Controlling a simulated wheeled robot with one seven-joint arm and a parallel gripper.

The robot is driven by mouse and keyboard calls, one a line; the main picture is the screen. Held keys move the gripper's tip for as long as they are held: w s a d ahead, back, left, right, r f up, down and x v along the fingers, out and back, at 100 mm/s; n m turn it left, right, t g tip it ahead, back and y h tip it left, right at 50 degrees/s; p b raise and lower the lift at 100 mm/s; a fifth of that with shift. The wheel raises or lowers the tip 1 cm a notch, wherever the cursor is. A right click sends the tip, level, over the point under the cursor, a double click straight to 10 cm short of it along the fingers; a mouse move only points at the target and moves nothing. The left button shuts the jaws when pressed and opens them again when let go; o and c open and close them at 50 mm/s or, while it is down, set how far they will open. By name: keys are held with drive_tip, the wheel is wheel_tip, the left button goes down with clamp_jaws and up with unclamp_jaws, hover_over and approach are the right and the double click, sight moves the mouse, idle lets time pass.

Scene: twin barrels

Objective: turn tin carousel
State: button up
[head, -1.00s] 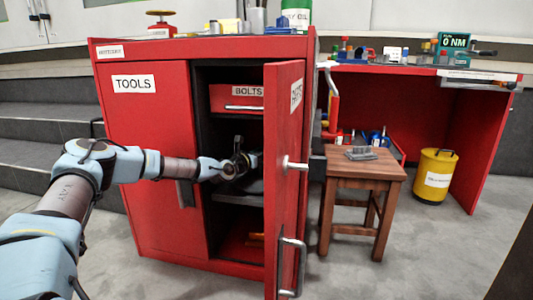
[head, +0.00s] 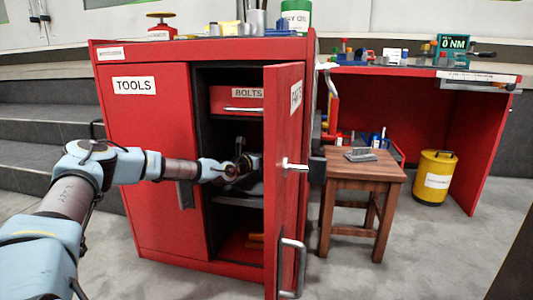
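My arm reaches from the left through the opening of the red cabinet (head: 152,175). My gripper (head: 248,166) is inside, at the middle shelf (head: 238,200), below the drawer marked BOLTS (head: 236,99). It is small and dark against the dark interior, so I cannot tell whether its fingers are open or shut, or whether they touch anything. I cannot make out a tin carousel; the open right door (head: 286,200) hides part of the cabinet's inside.
The open door with its silver handle (head: 292,268) stands close to the right of my gripper. A wooden stool (head: 362,172) and a yellow bin (head: 434,178) stand farther right. Several items, including a green can (head: 296,16), stand on the cabinet top. Orange items lie on the cabinet's bottom.

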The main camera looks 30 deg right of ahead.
drive_tip(key=shift+o, duration=0.5)
drive_tip(key=shift+w+a, duration=0.1)
drive_tip(key=shift+w, duration=0.05)
drive_tip(key=shift+a, duration=0.1)
drive_tip(key=shift+a, duration=0.25)
drive_tip(key=p+v, duration=0.3)
drive_tip(key=v, duration=0.6)
drive_tip(key=shift+s+a+r+p, duration=0.1)
drive_tip(key=shift+s+a+p, duration=0.05)
drive_tip(key=shift+s+p, duration=0.15)
drive_tip(key=shift+s+a, duration=0.15)
drive_tip(key=shift+a, duration=0.15)
